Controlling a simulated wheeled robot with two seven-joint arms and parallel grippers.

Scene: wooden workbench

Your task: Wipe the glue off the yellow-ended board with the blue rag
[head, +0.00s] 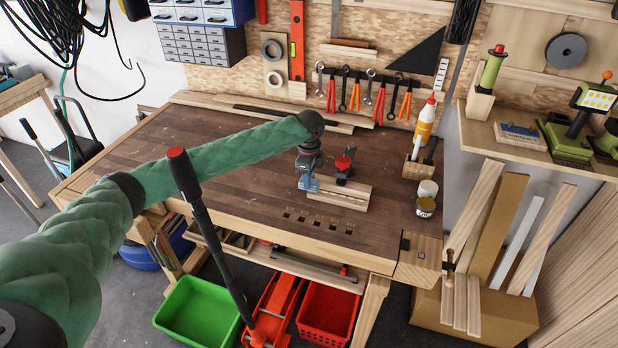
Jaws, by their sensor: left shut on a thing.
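My left gripper (309,173) reaches down over the workbench and is shut on the blue rag (308,185), a small light-blue piece below its fingers. The rag is at the left end of a pale wooden board (346,197) lying on the bench. It looks to be touching the board, but I cannot be sure. A thin line runs along the board's top; I cannot tell if it is glue. No yellow end can be made out; the gripper and rag cover part of the left end. My right gripper is not in view.
A red-and-black tool (343,166) stands at the board's back edge, close right of my gripper. A glue bottle (425,120) and cans (426,206) stand at the bench's right. The bench top (200,150) is clear at left.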

